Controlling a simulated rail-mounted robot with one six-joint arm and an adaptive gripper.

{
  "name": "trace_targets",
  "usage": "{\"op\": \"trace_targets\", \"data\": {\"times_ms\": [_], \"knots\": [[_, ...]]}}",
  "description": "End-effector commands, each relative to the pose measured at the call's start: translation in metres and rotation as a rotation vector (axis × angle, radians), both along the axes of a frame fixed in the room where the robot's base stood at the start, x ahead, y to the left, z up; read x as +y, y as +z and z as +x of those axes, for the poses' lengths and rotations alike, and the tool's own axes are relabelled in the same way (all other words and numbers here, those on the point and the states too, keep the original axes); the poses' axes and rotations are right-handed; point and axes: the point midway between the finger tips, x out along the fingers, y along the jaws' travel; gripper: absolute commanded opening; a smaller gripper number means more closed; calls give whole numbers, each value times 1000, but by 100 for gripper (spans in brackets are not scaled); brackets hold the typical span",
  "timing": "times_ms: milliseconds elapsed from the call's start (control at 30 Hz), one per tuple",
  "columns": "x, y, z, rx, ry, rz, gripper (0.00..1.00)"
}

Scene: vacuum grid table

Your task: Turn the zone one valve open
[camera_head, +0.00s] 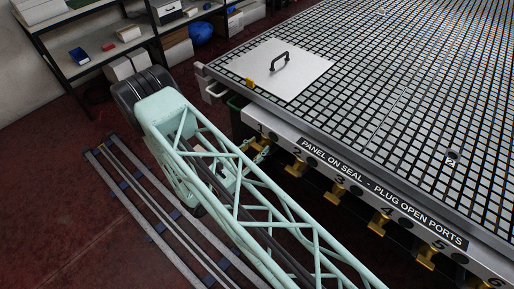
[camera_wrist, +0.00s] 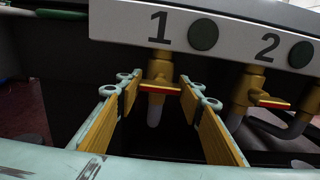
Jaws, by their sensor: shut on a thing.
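The zone one valve (camera_wrist: 160,72) is a brass body under the number 1 in the wrist view, with a pale pipe stub below it. Its handle (camera_wrist: 160,89), yellow with a red edge, lies crosswise to the vertical body. My gripper (camera_wrist: 160,93) has one finger at each end of this handle and is shut on it.
The zone two valve (camera_wrist: 250,90), with a crosswise handle, is close on the right. More brass valves (camera_head: 380,222) line the table's front below the label strip. A silver panel (camera_head: 277,75) with a black handle lies on the grid table (camera_head: 400,80). Shelves (camera_head: 90,50) stand behind.

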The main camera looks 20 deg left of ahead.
Motion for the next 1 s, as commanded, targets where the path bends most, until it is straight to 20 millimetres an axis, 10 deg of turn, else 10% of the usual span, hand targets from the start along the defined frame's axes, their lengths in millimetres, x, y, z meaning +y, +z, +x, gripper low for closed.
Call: {"op": "trace_targets", "data": {"times_ms": [1000], "knots": [[0, 0, 0, 226, 0, -495, 24]]}}
